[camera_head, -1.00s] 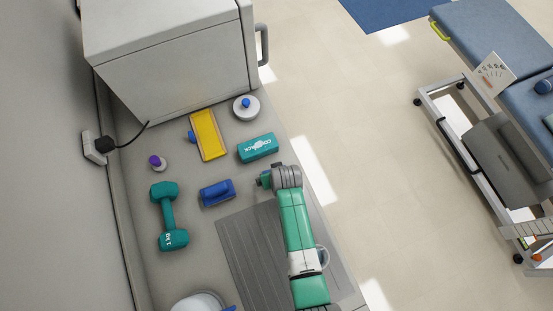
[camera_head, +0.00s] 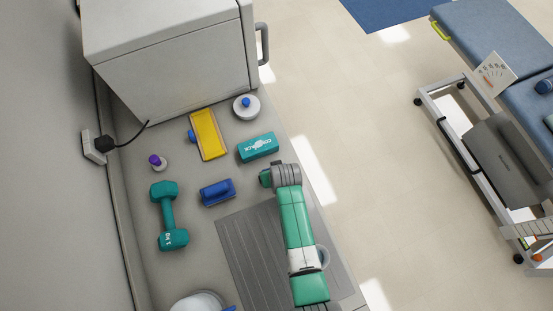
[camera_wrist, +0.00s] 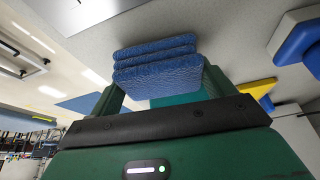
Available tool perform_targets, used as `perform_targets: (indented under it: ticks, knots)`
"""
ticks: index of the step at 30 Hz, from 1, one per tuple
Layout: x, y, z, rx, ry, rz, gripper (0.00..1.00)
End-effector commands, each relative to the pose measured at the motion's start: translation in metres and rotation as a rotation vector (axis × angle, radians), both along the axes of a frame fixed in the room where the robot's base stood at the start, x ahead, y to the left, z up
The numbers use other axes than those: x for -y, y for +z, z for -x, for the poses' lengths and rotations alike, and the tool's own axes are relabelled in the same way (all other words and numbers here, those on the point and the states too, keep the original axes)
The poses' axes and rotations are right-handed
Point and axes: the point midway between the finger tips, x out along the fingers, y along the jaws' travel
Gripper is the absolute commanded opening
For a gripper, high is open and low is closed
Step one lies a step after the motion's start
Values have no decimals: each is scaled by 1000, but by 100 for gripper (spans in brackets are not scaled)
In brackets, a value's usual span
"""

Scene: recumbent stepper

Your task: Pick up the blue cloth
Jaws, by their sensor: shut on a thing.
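The blue cloth (camera_wrist: 155,72) is a folded, textured stack of layers in the wrist view. It sits between the two green fingers of my gripper (camera_wrist: 160,84), which are shut on it. Pale grey surface shows behind it; I cannot tell how far the cloth is from that surface. In the head view my gripper (camera_head: 266,178) is a small end beside the teal box, over the counter, and the cloth cannot be made out there.
On the counter are a teal box (camera_head: 258,147), a blue block-like brush (camera_head: 217,192), a yellow tray (camera_head: 208,135), a teal dumbbell (camera_head: 168,216), a purple-capped bottle (camera_head: 158,162) and a round white container (camera_head: 246,107). A grey cabinet (camera_head: 170,65) stands behind. A grey ridged mat (camera_head: 250,255) lies near my arm.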

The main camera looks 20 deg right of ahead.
Motion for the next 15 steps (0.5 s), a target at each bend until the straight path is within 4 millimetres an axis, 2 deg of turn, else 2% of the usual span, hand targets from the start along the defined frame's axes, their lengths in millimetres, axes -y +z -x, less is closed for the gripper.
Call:
perform_targets:
  ticks: [5, 11, 15]
  knots:
    - [-1, 25, 4, 0, -1, -1, 59]
    - [-11, 27, 51, -1, -1, -2, 59]
    - [-18, 30, 90, -3, -1, -2, 59]
